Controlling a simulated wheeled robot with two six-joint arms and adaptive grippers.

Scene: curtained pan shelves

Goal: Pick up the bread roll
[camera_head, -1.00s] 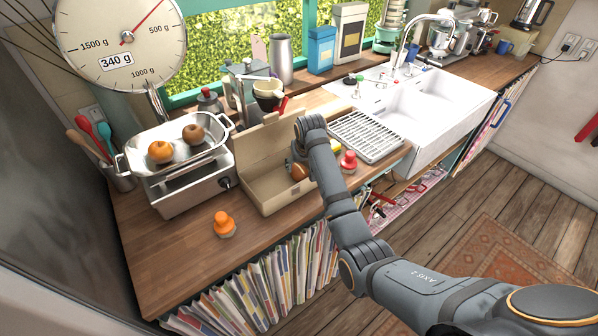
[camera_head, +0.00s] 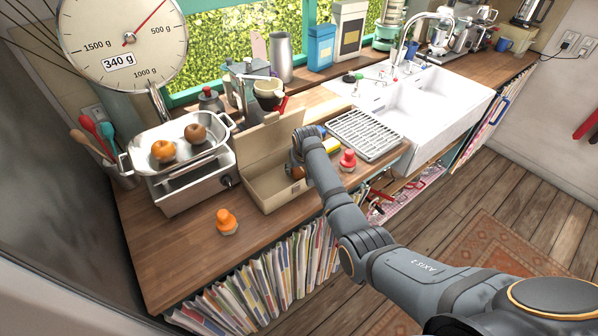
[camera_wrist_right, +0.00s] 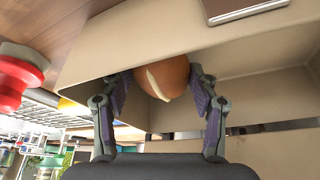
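The bread roll (camera_wrist_right: 163,78) is brown with a pale stripe. It lies in the open cardboard box (camera_head: 262,190) on the wooden counter. In the head view only a small brown part of the roll shows, the rest hidden by my right gripper. My right gripper (camera_wrist_right: 161,72) is down in the box, with one finger on each side of the roll. The fingers are apart, with their tips close to the roll's sides; I cannot tell if they touch it. My left gripper is not in view.
An orange weight (camera_head: 226,221) is in front, a red weight (camera_head: 348,160) at the right. A drying rack (camera_head: 366,135) and the sink (camera_head: 432,105) lie further right.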

